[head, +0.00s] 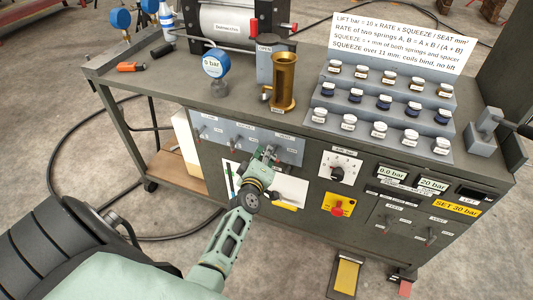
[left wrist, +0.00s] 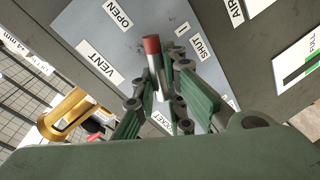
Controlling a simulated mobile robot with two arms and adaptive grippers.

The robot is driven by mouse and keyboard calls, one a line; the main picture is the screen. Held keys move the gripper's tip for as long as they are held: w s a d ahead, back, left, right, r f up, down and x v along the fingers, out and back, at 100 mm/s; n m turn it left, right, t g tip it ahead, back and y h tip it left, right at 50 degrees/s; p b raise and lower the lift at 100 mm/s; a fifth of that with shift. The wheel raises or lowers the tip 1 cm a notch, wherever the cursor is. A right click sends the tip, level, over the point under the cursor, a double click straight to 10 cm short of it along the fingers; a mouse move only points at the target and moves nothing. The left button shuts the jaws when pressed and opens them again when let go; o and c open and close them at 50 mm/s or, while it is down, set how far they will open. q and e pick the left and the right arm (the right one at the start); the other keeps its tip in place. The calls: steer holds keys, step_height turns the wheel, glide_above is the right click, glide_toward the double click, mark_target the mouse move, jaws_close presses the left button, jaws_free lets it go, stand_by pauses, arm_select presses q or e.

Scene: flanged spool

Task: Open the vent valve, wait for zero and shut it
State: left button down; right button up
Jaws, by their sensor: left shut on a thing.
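My left gripper (head: 265,158) is at the right end of the grey valve panel (head: 222,131) on the bench front. In the left wrist view the left gripper (left wrist: 160,95) is shut on a metal vent lever (left wrist: 157,68) with a red tip. The VENT label (left wrist: 96,63) is beside it. The lever's tip stands between the OPEN label (left wrist: 117,13) and the SHUT label (left wrist: 188,38); its exact setting is hard to tell. A round blue gauge (head: 215,63) is labelled 0 bar. A display (head: 391,172) reads 0.0 bar. My right gripper is not in view.
Other levers (head: 201,131) sit left on the same panel. A black dial (head: 340,172) and a red knob on a yellow plate (head: 337,206) are to the right. A brass cylinder (head: 284,82) and a stepped rack of jars (head: 380,105) stand on the bench top.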

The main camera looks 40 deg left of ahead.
arm_select(q)
steer(key=shift+s+d+f, duration=0.15)
steer(key=shift+d+f, duration=0.35)
steer(key=shift+f, duration=0.1)
steer(key=c, duration=1.8)
jaws_free()
steer(key=shift+d+r, duration=0.1)
steer(key=shift+r, duration=0.2)
steer(key=v, duration=1.1)
steer(key=shift+s+d+r, duration=0.15)
steer(key=shift+s+r, duration=0.05)
steer(key=shift+s, duration=0.1)
